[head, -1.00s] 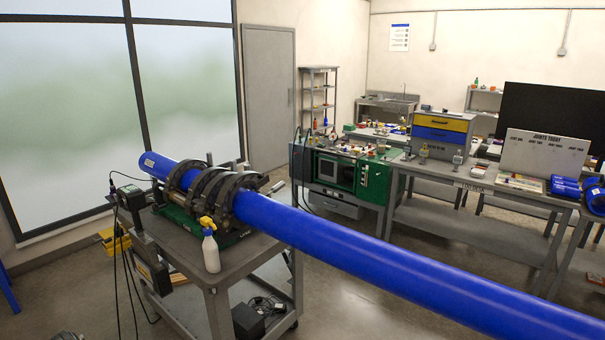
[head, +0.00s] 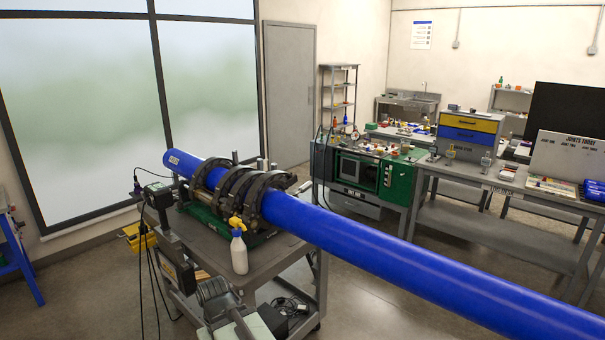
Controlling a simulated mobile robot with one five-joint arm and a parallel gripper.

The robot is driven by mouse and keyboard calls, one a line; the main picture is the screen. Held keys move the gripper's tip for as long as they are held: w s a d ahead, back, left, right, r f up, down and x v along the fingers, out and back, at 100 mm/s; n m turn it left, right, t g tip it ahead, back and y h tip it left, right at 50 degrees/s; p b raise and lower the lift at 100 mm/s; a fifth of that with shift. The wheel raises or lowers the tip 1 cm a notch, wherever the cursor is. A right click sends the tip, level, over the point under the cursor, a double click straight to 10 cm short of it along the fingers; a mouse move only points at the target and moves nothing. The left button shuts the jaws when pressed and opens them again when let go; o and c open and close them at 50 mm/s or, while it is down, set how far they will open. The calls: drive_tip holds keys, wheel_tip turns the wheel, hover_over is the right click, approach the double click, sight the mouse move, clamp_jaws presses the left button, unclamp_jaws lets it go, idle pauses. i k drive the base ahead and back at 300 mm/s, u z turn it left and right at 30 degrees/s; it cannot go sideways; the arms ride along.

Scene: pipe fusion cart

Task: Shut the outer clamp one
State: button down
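The fusion machine stands on a grey cart, with several dark ring clamps (head: 236,182) around a long blue pipe (head: 390,250). The ring at the near right end (head: 262,192) and the one at the far left end (head: 199,172) are the outermost. I cannot tell which is outer clamp one, or whether each upper half is fastened. A grey part of my arm, seemingly its gripper end (head: 214,294), shows at the bottom, low in front of the cart and apart from the clamps. Its fingers cannot be made out.
A spray bottle (head: 239,248) with a yellow head stands on the cart's near edge (head: 283,258). A dark box with cables (head: 158,197) is at the cart's left. The pipe runs far out to the lower right. Workbenches line the back; floor between is clear.

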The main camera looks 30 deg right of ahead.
sight(252, 200)
drive_tip(key=z, duration=0.05)
drive_tip(key=i, duration=0.95)
drive_tip(key=u, duration=0.05)
